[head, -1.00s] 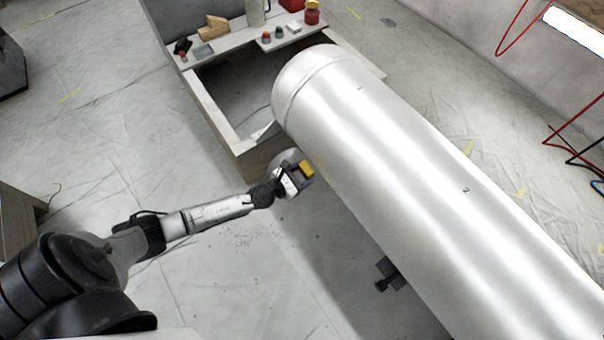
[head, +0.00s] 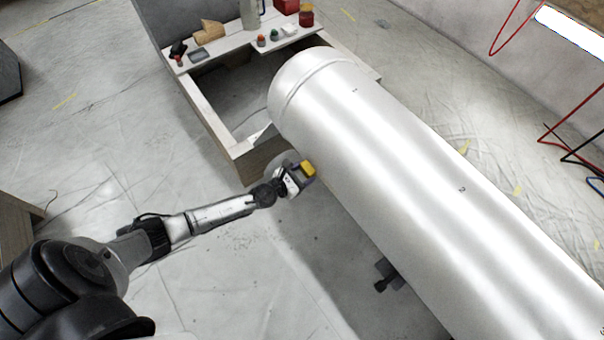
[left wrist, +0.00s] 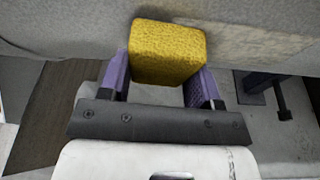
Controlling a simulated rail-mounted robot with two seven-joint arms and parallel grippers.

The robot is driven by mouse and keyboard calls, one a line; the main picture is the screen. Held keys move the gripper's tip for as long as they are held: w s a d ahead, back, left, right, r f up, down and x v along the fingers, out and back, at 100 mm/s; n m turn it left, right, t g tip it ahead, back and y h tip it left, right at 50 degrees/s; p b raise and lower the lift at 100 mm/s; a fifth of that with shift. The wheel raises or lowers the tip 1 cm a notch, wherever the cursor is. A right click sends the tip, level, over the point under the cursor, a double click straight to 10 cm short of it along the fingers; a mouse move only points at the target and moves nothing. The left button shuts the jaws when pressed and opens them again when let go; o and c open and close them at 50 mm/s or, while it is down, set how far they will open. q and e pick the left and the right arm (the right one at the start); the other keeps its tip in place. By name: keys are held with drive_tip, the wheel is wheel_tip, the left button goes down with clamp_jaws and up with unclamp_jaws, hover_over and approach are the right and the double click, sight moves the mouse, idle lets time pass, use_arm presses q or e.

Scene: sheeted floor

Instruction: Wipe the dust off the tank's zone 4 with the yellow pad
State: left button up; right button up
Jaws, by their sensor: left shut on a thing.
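The yellow pad (head: 308,168) is held in my left gripper (head: 300,177), beside the near-left side of the white tank (head: 400,170). In the left wrist view the pad (left wrist: 167,53) sits between the two purple fingers of my left gripper (left wrist: 160,85), with the tank's side (left wrist: 60,22) just beyond it. I cannot tell whether the pad touches the tank. A brownish dust patch (left wrist: 250,45) shows on the tank right of the pad. Small zone marks 1 and 2 show on top of the tank; no 4 is readable. My right gripper is not in view.
A wooden frame bench (head: 205,105) stands at the tank's far end, with a jug (head: 250,15), a wood block (head: 208,31) and small jars on it. A dark support (head: 387,270) juts from under the tank. Red hoses (head: 565,125) hang at right.

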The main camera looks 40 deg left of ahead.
sight(326, 184)
use_arm(q)
drive_tip(key=shift+w, duration=0.15)
drive_tip(key=shift+d, duration=0.15)
drive_tip(key=shift+s+d+r+p, duration=0.15)
drive_tip(key=shift+s+d+p, duration=0.15)
drive_tip(key=shift+d+p, duration=0.4)
drive_tip(key=shift+s+d+p, duration=0.2)
drive_tip(key=shift+d+p, duration=0.05)
drive_tip(key=shift+d, duration=0.65)
drive_tip(key=shift+s+d+p, duration=0.15)
drive_tip(key=shift+d+p, duration=0.1)
drive_tip(key=shift+d, duration=0.6)
drive_tip(key=shift+s+d+p, duration=0.2)
drive_tip(key=shift+d+p, duration=0.05)
drive_tip(key=shift+d, duration=0.65)
